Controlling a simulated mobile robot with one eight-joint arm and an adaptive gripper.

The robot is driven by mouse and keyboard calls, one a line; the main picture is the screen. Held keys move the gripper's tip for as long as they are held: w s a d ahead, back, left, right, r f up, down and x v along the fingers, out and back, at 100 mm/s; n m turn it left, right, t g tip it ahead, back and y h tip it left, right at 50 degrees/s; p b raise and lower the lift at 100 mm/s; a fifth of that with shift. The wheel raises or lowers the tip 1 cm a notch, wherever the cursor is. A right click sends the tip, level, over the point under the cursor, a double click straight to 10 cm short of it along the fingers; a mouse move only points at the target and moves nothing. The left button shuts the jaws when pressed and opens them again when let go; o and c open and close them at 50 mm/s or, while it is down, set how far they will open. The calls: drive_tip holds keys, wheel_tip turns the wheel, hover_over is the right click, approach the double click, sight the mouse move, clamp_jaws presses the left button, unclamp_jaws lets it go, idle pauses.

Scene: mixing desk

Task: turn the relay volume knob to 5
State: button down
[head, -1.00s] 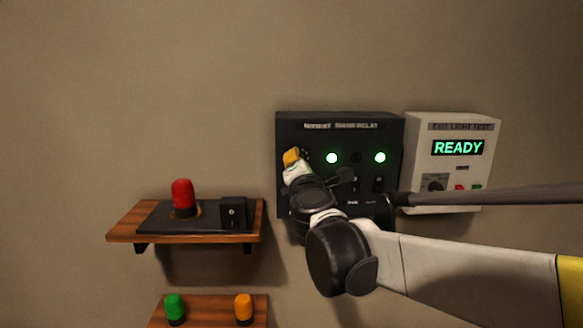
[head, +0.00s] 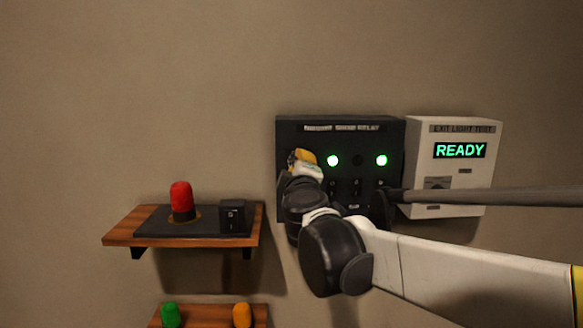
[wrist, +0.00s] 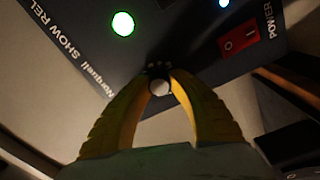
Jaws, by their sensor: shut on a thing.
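The black relay box (head: 340,118) hangs on the wall in the head view and also fills the top of the wrist view (wrist: 185,40). My gripper (head: 303,157) is at the left part of its front, and its yellow fingers show in the wrist view (wrist: 159,78). The fingers are shut on the relay volume knob (wrist: 159,87), whose pale round end shows between the tips. Small marks lie around the knob, but I cannot read its setting. In the head view the knob is hidden by my gripper.
A red power switch (wrist: 240,41) and a lit green lamp (wrist: 122,23) sit near the knob. A white box reading READY (head: 459,150) hangs to the right. A shelf (head: 120,236) with a red lamp (head: 181,199) is on the left. Bare wall lies above.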

drive_tip(key=m, duration=0.6)
drive_tip(key=shift+h+b, duration=0.3)
drive_tip(key=shift+b, duration=0.05)
drive_tip(key=shift+m, duration=2.2)
drive_tip(key=c, duration=1.4)
unclamp_jaws()
drive_tip(key=s, duration=1.2)
drive_tip(key=shift+a+f, duration=0.15)
drive_tip(key=shift+a, duration=0.2)
drive_tip(key=shift+f, duration=0.1)
